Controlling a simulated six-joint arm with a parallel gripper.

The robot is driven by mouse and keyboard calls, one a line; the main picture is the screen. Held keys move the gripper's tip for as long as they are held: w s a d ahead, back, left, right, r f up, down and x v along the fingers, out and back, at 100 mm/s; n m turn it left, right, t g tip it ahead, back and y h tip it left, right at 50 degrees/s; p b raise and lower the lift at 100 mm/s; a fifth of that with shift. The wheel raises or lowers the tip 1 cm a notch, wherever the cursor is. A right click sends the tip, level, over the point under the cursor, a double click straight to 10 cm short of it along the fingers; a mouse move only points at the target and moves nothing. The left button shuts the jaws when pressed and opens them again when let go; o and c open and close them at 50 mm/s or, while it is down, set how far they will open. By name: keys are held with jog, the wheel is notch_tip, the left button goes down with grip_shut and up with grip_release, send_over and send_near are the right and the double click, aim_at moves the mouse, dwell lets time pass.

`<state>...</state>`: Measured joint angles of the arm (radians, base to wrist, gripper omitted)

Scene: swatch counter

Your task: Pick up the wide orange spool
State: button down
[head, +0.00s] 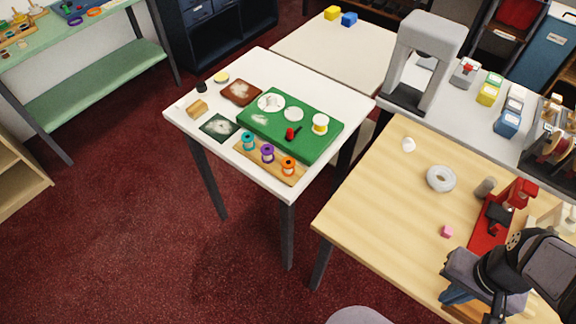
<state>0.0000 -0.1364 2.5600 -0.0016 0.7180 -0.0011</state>
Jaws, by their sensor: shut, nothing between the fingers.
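The orange spool (288,167) stands upright at the right end of a wooden board (271,169) near the front edge of the white table. A purple spool (267,153) and a teal spool (248,141) stand in a row to its left on the same board. My gripper (498,312) is at the lower right of the head view, low in the picture, partly merged with dark arm links. It is shut and empty, far from the orange spool. The orange spool is fully visible and nothing touches it from above.
Behind the board lies a green mat (318,151) with a yellow-and-white spool (320,124), a red piece (291,133) and white discs.

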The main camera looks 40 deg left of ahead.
jog(key=c, duration=1.2)
grip_release()
